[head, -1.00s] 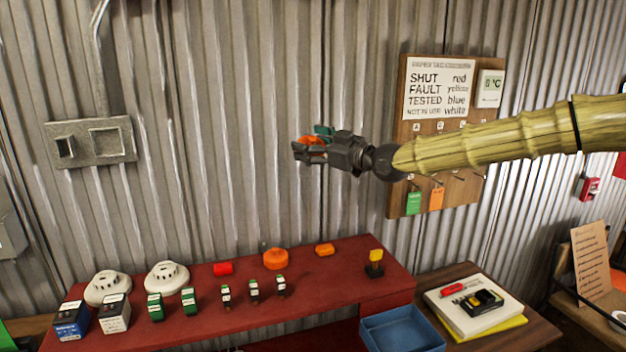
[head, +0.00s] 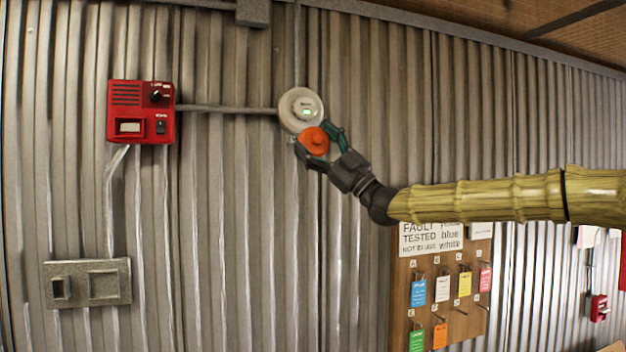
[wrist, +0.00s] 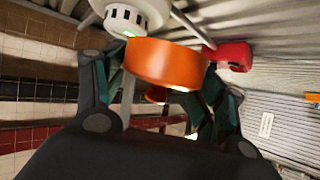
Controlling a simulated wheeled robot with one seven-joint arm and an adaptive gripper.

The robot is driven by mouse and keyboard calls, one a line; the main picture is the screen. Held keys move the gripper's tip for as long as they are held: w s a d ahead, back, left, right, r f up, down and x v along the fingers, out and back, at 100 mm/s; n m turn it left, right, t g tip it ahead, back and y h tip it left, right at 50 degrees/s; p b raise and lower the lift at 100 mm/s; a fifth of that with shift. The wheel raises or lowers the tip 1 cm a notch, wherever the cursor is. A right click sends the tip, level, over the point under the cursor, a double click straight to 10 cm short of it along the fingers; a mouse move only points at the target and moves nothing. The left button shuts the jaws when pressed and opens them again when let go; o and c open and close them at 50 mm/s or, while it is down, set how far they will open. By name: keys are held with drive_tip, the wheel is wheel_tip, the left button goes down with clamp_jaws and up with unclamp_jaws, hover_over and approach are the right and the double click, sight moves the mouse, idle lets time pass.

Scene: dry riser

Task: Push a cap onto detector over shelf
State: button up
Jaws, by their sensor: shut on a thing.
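A round white detector (head: 297,103) with a small green light is mounted on the corrugated wall, at the end of a conduit. My gripper (head: 322,138) is shut on an orange cap (head: 313,141) just below and to the right of the detector. In the wrist view the orange cap (wrist: 167,63) sits between my two fingers, and the detector (wrist: 130,14) shows behind it at the top, partly cut off by the frame edge. The cap overlaps the detector's lower edge in both views; I cannot tell whether they touch. The shelf is out of view.
A red panel (head: 141,111) with a knob and switch is on the wall left of the detector, joined by a conduit (head: 228,109). A wooden tag board (head: 403,290) hangs below my arm. A grey socket box (head: 88,283) is at lower left. The wall between is clear.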

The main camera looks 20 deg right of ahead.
sight(303, 102)
drive_tip(key=s+r+n+g+y+p, duration=0.1)
drive_tip(key=s+r+n+g+y, duration=0.1)
drive_tip(key=r, duration=0.7)
drive_tip(key=shift+s+r+n+y, duration=0.15)
drive_tip(key=shift+s+n+y, duration=0.35)
drive_tip(key=shift+s+n, duration=0.35)
drive_tip(key=shift+g, duration=0.4)
drive_tip(key=shift+w+a+p, duration=0.1)
drive_tip(key=shift+w+p, duration=0.25)
drive_tip(key=shift+w, duration=2.55)
drive_tip(key=shift+b, duration=1.15)
drive_tip(key=shift+w+a+p, duration=0.1)
drive_tip(key=shift+w+p, duration=0.4)
drive_tip(key=shift+w, duration=1.35)
drive_tip(key=o, duration=0.8)
